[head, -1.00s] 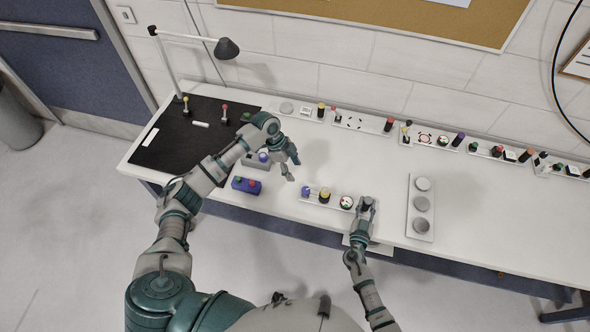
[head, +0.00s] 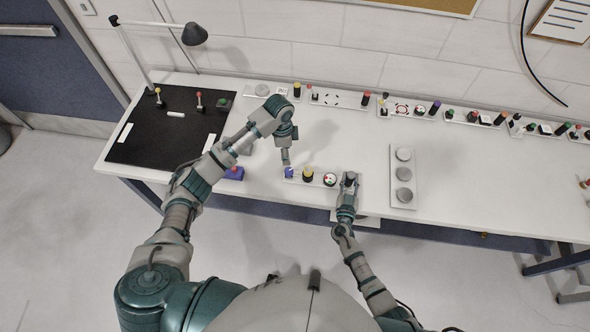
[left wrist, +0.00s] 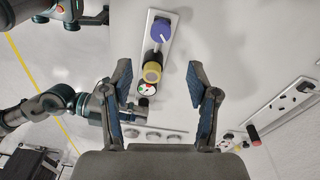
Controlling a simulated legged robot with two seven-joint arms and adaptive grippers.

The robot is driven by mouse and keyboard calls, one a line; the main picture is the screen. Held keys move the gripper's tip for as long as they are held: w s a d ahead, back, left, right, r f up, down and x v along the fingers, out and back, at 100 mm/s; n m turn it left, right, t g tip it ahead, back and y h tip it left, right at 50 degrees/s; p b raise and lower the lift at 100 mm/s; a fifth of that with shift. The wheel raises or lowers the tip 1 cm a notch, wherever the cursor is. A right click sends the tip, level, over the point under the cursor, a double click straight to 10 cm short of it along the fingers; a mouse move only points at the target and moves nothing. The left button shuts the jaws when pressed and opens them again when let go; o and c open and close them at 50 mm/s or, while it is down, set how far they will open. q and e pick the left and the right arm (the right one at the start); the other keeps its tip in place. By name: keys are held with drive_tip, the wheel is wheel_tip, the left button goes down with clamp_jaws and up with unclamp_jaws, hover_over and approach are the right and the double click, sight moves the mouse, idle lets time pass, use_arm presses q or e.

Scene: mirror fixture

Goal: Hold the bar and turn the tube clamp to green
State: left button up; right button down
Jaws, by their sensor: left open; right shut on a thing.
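A narrow white plate (head: 318,183) lies near the table's front edge. It carries a blue-purple knob (head: 289,172), a black cylinder with a yellow top (head: 308,174) and a round dial (head: 330,179) with green and red parts. My right gripper (head: 350,180) is shut on a dark piece at the plate's right end, seemingly the bar, mostly hidden by the fingers. My left gripper (head: 286,157) is above the plate's left end. In the left wrist view its open fingers (left wrist: 160,72) frame the yellow-topped cylinder (left wrist: 152,72) and dial (left wrist: 147,88), holding nothing. I cannot tell which part is the tube clamp.
A white panel with several grey discs (head: 404,174) lies right of my right gripper. A purple box (head: 234,173) is left of the plate, partly behind my left arm. A black mat (head: 160,135) and lamp (head: 194,34) stand left. More fixtures line the wall.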

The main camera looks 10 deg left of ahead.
sight(289, 170)
use_arm(q)
drive_tip(key=shift+n+y, duration=0.4)
drive_tip(key=f, duration=0.7)
drive_tip(key=d+f, duration=0.1)
drive_tip(key=f, duration=0.3)
drive_tip(key=shift+f, duration=0.25)
drive_tip(key=shift+a, duration=0.1)
clamp_jaws()
